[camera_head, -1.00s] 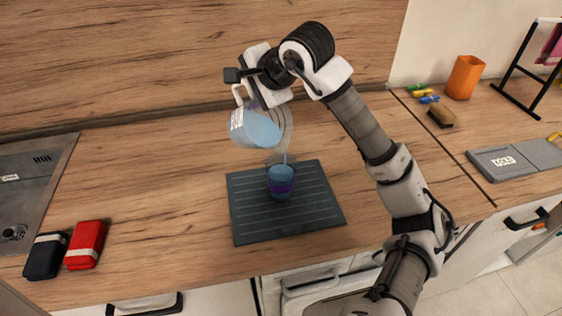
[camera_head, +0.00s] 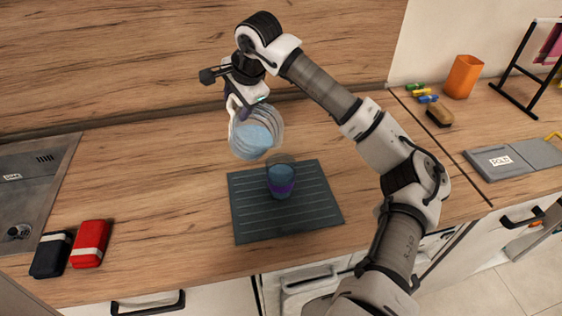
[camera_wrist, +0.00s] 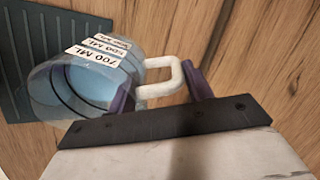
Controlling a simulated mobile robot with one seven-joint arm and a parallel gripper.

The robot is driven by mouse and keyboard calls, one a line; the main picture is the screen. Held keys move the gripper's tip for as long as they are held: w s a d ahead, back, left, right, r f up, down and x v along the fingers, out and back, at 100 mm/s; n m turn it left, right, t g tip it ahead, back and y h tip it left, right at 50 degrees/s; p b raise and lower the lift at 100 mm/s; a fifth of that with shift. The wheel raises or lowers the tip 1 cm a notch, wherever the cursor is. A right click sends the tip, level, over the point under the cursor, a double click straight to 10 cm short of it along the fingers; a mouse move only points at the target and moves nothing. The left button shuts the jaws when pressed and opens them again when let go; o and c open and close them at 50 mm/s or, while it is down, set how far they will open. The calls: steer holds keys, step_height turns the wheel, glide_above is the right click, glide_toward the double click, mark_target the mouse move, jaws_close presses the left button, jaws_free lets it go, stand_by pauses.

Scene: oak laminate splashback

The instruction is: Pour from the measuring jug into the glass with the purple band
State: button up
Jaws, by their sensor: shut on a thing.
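The clear measuring jug (camera_head: 257,132) holds blue liquid and is in the air, up and to the left of the glass with the purple band (camera_head: 281,178). The glass stands upright on a dark ribbed mat (camera_head: 240,215) and holds blue liquid up to around its band or above. No stream shows between jug and glass now. My gripper (camera_head: 236,104) is shut on the jug's white handle. In the wrist view, the jug (camera_wrist: 85,80) shows its volume labels, and the fingers (camera_wrist: 160,95) are at the handle (camera_wrist: 165,80).
A red case (camera_head: 90,244) and a dark case (camera_head: 51,255) lie front left, beside the sink (camera_head: 35,185). An orange cup (camera_head: 463,76), a brush (camera_head: 440,115) and a grey tray (camera_head: 505,160) are at the right.

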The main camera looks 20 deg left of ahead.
mark_target(230, 109)
steer(key=a+f+h, duration=0.1)
steer(key=f, duration=0.1)
steer(key=w+a+f+g+h, duration=0.1)
steer(key=f, duration=0.1)
steer(key=a+f+h+p, duration=0.1)
steer(key=f, duration=0.1)
steer(key=shift+w+a+g, duration=0.3)
steer(key=shift+w+a, duration=0.1)
steer(key=shift+w+a+f+g+h, duration=0.15)
steer(key=shift+a+f+g+h, duration=0.15)
steer(key=shift+f+h, duration=0.35)
steer(key=shift+w+a+f+g+h, duration=0.2)
steer(key=shift+a+f+h, duration=0.2)
steer(key=shift+f, duration=0.35)
steer(key=shift+d, duration=0.1)
